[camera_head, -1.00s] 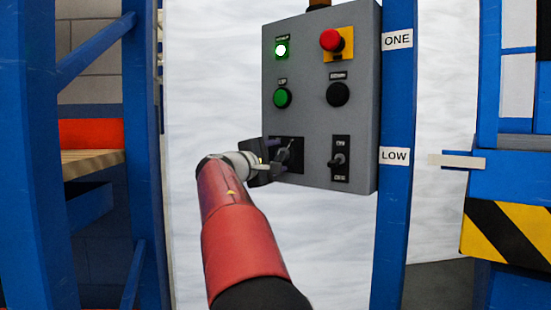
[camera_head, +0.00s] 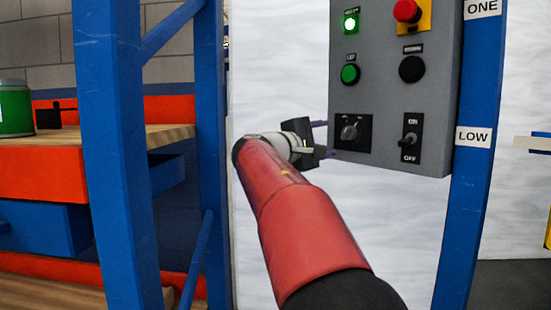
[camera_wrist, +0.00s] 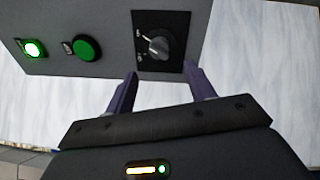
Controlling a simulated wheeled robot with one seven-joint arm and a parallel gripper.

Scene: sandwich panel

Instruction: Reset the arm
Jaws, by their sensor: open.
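My red arm (camera_head: 300,220) reaches up from the lower right in the head view, and my gripper (camera_head: 322,138) is beside the lower left edge of the grey control panel (camera_head: 385,90). In the wrist view my gripper (camera_wrist: 160,85) is open, with its two purple fingers apart and nothing between them. The black rotary selector (camera_wrist: 157,45) is just beyond the fingertips and apart from them. The selector also shows whole in the head view (camera_head: 350,132).
The panel has a lit green lamp (camera_head: 350,23), a green button (camera_head: 350,74), a red emergency button (camera_head: 406,10), a black button (camera_head: 411,68) and an ON/OFF toggle (camera_head: 410,141). A blue upright (camera_head: 122,150) and a wooden shelf (camera_head: 50,135) stand at left.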

